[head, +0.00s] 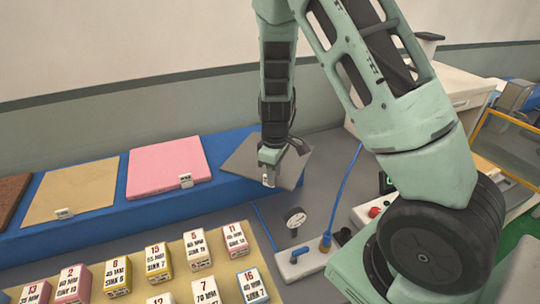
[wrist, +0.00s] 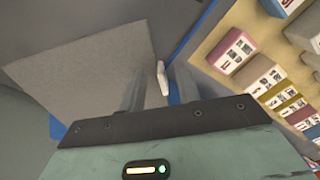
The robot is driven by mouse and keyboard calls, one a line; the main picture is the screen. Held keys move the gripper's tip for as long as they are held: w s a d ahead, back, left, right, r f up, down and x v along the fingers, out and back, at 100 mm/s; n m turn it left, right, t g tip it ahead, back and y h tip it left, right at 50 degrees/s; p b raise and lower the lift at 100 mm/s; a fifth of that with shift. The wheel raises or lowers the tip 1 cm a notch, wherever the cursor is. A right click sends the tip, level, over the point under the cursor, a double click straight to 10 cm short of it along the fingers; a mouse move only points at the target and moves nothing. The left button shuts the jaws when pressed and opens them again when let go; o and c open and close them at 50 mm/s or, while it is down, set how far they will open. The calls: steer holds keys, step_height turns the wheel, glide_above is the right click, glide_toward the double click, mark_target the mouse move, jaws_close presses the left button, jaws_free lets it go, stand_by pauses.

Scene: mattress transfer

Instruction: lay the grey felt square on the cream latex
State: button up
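The grey felt square (head: 245,158) lies at the right end of the blue shelf. It fills the upper left of the wrist view (wrist: 85,75). A small white tab (wrist: 163,78) stands at its edge. My gripper (head: 268,180) is low over the square's front edge. In the wrist view its two fingers (wrist: 158,88) are apart, with the tab between them; whether they touch it I cannot tell. The cream latex (head: 72,193) looks like the flat tan-cream square on the shelf's left part, with its own white tab (head: 64,213). Its top is bare.
A pink square (head: 168,168) lies between the cream and grey squares; a brown one (head: 10,196) is at far left. Several labelled blocks (head: 158,257) stand on a tan board in front. A gauge (head: 295,217) and power strip (head: 300,262) are at right.

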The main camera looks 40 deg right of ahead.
steer(key=shift+f, duration=0.4)
jaws_close()
steer(key=shift+r, duration=0.15)
